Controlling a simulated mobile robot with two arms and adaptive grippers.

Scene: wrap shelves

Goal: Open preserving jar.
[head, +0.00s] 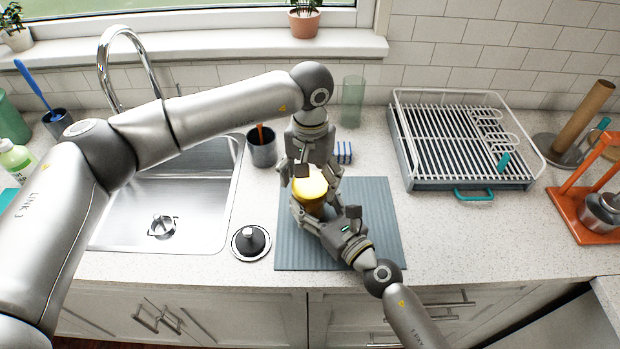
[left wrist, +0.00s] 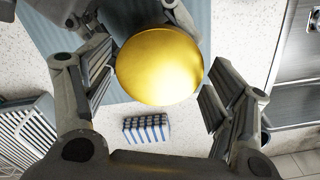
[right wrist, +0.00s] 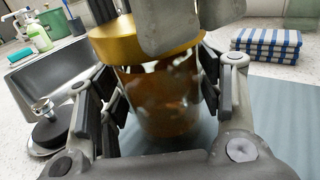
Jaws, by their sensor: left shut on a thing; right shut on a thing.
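The preserving jar (head: 316,207) has an amber body and a gold lid (head: 309,184). It is upright over the blue-grey mat (head: 375,225). My left gripper (head: 312,180) comes from above, its fingers shut on either side of the lid; the left wrist view shows the round lid top (left wrist: 160,65) between the pads. My right gripper (head: 318,213) comes from the front right and is shut around the jar body, seen also in the right wrist view (right wrist: 160,95). There the lid sits over the jar's mouth; I cannot tell whether it is loose.
A dark cup (head: 262,150), a green glass (head: 352,102) and a striped cloth (head: 344,152) stand behind. A dish rack (head: 460,140) is at right. The mat's right part is clear.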

